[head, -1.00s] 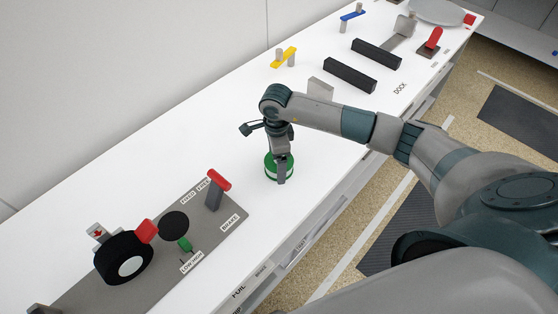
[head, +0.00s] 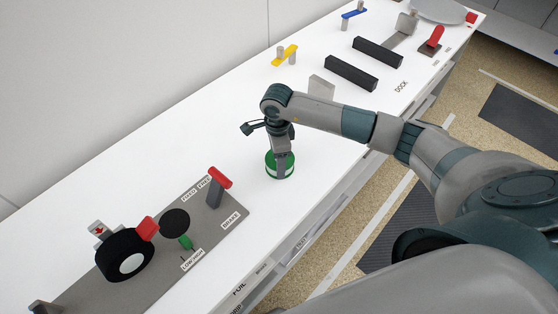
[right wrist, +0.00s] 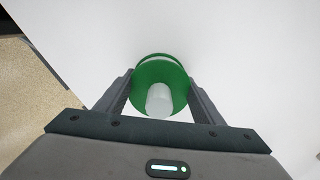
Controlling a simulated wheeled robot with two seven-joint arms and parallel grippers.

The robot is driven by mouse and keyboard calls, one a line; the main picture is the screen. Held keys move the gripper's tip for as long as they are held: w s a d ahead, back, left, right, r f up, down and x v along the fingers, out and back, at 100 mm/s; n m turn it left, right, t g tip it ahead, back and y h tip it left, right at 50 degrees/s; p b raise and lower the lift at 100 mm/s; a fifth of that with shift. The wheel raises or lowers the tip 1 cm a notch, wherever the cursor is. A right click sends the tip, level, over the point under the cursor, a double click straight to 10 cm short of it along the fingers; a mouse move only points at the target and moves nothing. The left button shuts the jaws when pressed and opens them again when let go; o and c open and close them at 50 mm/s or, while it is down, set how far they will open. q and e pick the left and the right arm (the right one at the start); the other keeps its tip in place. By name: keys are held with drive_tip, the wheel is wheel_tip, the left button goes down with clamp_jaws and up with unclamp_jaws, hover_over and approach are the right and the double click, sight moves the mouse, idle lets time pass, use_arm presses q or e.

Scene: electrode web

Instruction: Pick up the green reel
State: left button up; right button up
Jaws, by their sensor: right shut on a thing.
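The green reel (head: 270,167) stands on the white bench top near its front edge, with a pale band around its side. My right gripper (head: 280,172) comes down over it from above and is shut on it. In the right wrist view the reel (right wrist: 146,92) has a green top and a white central stub, and sits between the two fingers of the right gripper (right wrist: 158,78). I cannot tell whether the reel touches the bench. My left gripper is not in view.
Two black bars (head: 350,73) and a yellow piece (head: 285,56) lie farther back. The bench around the reel is clear.

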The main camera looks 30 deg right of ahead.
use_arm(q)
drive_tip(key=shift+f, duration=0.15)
use_arm(e)
drive_tip(key=shift+r, duration=0.15)
drive_tip(key=shift+r+b, duration=0.3)
drive_tip(key=shift+b, duration=0.05)
wheel_tip(320, 180, up, 3)
drive_tip(key=shift+s+d+r+b, duration=0.1)
drive_tip(key=shift+d+b, duration=0.05)
drive_tip(key=shift+b, duration=0.75)
use_arm(q)
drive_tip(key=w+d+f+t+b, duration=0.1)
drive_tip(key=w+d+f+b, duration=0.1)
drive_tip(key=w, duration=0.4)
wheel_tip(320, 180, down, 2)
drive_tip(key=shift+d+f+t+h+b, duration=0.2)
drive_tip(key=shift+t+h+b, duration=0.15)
drive_tip(key=shift+b, duration=0.55)
use_arm(e)
drive_tip(key=s+d+r, duration=0.6)
drive_tip(key=s+r, duration=0.1)
drive_tip(key=s, duration=0.2)
drive_tip(key=shift+s+d, duration=0.15)
drive_tip(key=shift+s, duration=0.05)
